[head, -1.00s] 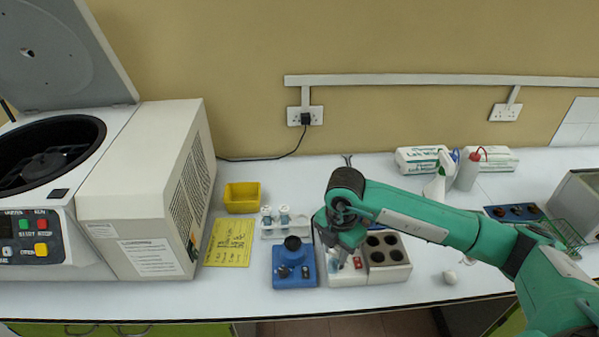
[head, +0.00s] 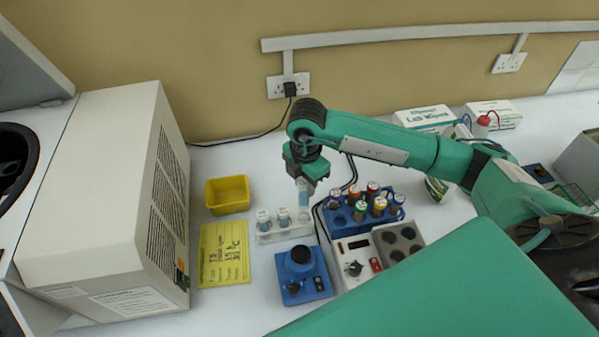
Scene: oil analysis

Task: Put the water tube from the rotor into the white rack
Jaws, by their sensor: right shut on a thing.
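The white rack (head: 270,238) stands on the bench behind the blue mixer. Two tubes with pale caps stand in it, a left one (head: 263,219) and a middle one (head: 283,216). My right gripper (head: 303,179) points down over the rack's right end, shut on a clear, pale-blue tube (head: 303,193). That tube is roughly upright. I cannot tell whether its lower end is inside the rack or just above it. The centrifuge's rotor bowl (head: 14,165) is partly cut off at the left edge, and its inside is dark. My left gripper is not in view.
A blue rack (head: 340,222) with several colour-capped tubes stands close to the right. In front are the blue mixer (head: 302,273) and a heater block (head: 352,268). A yellow bin (head: 228,195) and yellow note (head: 224,255) lie left, beside the centrifuge housing (head: 95,190).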

